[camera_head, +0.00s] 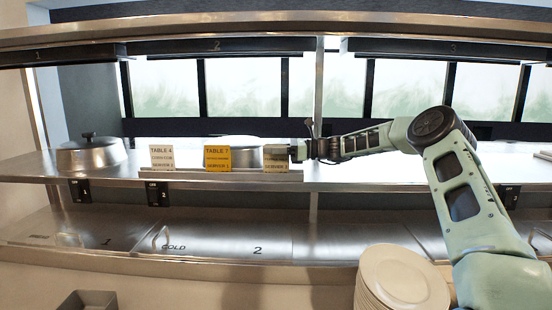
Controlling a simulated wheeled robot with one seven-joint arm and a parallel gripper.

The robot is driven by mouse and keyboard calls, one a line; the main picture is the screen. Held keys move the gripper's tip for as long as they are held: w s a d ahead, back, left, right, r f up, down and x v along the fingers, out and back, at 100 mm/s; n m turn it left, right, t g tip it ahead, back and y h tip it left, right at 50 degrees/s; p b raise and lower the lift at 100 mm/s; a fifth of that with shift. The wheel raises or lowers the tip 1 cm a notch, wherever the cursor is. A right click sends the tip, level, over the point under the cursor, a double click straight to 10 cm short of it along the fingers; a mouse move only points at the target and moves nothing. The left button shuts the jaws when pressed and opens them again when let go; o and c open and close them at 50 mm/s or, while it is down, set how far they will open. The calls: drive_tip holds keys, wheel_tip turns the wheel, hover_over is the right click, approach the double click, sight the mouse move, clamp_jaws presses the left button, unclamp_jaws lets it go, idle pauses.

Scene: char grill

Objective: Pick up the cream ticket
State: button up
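Three tickets stand in a row in a rail (200,175) on the steel shelf. The left ticket (162,157) is off-white and reads TABLE 4. The middle ticket (217,158) is yellow-orange and reads TABLE 7. The right ticket (277,165) looks cream or beige, and its upper part is hidden by my gripper. My gripper (274,152) reaches in from the right, with its fingertips at the top of the right ticket. The fingers overlap the ticket, so I cannot tell whether they are open or shut on it.
A round silver piece (243,150) stands behind the tickets. A lidded metal dome (91,153) is at the left of the shelf. A plate stack (402,280) stands at the lower right, below my arm. A grey container (88,302) is at lower left. The shelf left of the tickets has free room.

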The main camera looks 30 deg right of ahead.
clamp_jaws()
wheel_tip(320, 180, up, 10)
drive_tip(key=b, duration=0.4)
